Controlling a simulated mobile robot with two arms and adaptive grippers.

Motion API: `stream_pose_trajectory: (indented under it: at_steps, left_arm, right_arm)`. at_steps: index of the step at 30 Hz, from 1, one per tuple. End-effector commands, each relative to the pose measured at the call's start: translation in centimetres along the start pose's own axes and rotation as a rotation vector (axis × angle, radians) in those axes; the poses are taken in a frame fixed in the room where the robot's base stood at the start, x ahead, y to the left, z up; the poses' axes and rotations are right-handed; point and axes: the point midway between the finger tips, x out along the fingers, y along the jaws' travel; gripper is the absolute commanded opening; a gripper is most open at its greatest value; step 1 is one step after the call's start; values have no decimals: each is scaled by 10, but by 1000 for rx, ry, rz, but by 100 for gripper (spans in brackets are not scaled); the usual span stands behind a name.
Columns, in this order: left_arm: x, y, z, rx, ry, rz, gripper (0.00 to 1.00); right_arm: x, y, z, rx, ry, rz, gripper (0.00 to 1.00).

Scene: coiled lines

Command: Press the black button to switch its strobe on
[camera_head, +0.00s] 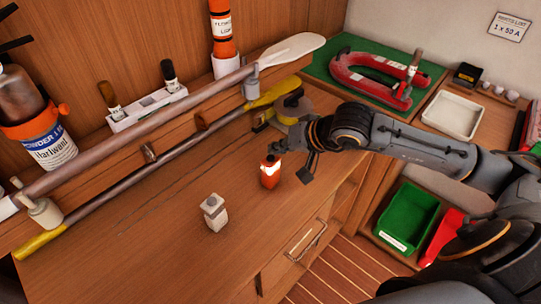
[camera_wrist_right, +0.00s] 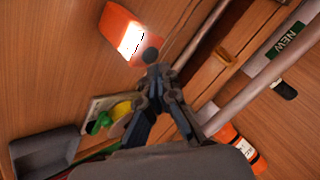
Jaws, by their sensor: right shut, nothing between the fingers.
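The strobe is a small orange-red block (camera_head: 270,173) standing on the wooden worktop, with a bright white glowing patch on its side and a dark top. It also shows in the right wrist view (camera_wrist_right: 118,32), its patch glowing. A small dark round part (camera_wrist_right: 151,54) shows beside the patch; I cannot tell if it is the button or my fingertip. My right gripper (camera_head: 280,147) is shut and empty, its fingertips just above the strobe's top. In the wrist view its closed fingers (camera_wrist_right: 154,74) point towards the strobe; contact cannot be told. My left gripper is not in view.
A small pale grey device (camera_head: 214,212) stands front left of the strobe. Long paddles (camera_head: 140,115) lie along the back. A white holder (camera_head: 147,110) with dark-topped handles stands behind. A red horseshoe-shaped item (camera_head: 365,77) lies at the back right.

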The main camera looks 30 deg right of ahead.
Motion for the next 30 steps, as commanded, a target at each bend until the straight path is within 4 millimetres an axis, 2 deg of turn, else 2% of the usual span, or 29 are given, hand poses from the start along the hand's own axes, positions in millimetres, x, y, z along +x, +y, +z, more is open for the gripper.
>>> stream_pose_trajectory:
  at_steps: [18,30]
  left_arm:
    - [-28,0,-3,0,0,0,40]
    - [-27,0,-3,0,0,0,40]
  right_arm:
    - [-40,-30,-30,-1,2,-1,0]
    - [-41,-30,-30,0,0,0,0]
